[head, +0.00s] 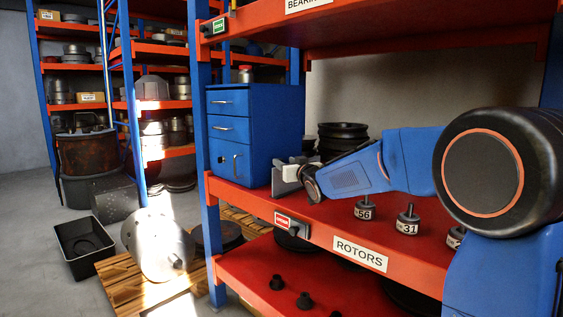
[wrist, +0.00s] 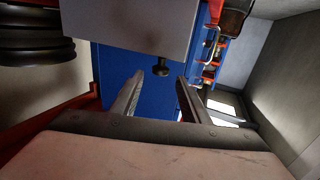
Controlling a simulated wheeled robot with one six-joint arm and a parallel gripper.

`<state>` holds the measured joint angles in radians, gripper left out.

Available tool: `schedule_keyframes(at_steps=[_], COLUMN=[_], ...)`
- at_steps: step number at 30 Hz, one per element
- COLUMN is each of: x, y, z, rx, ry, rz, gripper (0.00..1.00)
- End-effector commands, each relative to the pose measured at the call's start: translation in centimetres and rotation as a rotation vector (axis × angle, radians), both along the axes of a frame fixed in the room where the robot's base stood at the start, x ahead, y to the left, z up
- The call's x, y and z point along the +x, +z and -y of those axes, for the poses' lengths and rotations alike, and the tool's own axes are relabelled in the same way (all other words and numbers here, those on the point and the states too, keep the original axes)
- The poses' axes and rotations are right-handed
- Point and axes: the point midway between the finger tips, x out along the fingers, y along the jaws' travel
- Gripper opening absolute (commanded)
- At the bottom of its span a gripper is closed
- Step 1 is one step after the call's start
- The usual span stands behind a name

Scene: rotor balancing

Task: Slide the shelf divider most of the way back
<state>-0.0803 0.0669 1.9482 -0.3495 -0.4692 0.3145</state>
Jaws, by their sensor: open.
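The shelf divider appears in the wrist view as a plain grey panel (wrist: 145,25) with a small dark knob (wrist: 161,68) at its near edge. My gripper (wrist: 160,78) is open, one finger on each side of the knob's line. The knob is just beyond the fingertips, and no contact shows. In the head view my gripper (head: 286,177) is over the red shelf, in front of the blue drawer cabinet's right side. I cannot clearly make out the divider there; my gripper and arm cover that spot.
The blue drawer cabinet (head: 228,130) stands left of my gripper on the red shelf (head: 335,207). Black stacked rings (head: 342,135) are behind my arm. Weights marked 56 (head: 364,210) and 31 (head: 407,219) stand on the shelf in front. A blue post (head: 201,110) rises at the left.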

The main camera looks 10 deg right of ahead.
Motion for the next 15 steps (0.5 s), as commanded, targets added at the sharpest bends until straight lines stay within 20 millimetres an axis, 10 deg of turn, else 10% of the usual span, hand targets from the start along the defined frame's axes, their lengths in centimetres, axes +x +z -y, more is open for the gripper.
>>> schedule_keyframes(at_steps=[15], x=[-8.9], y=[0.1], z=[2.2], rx=[0.0], ry=[-0.001], rz=[0.001], gripper=[0.42])
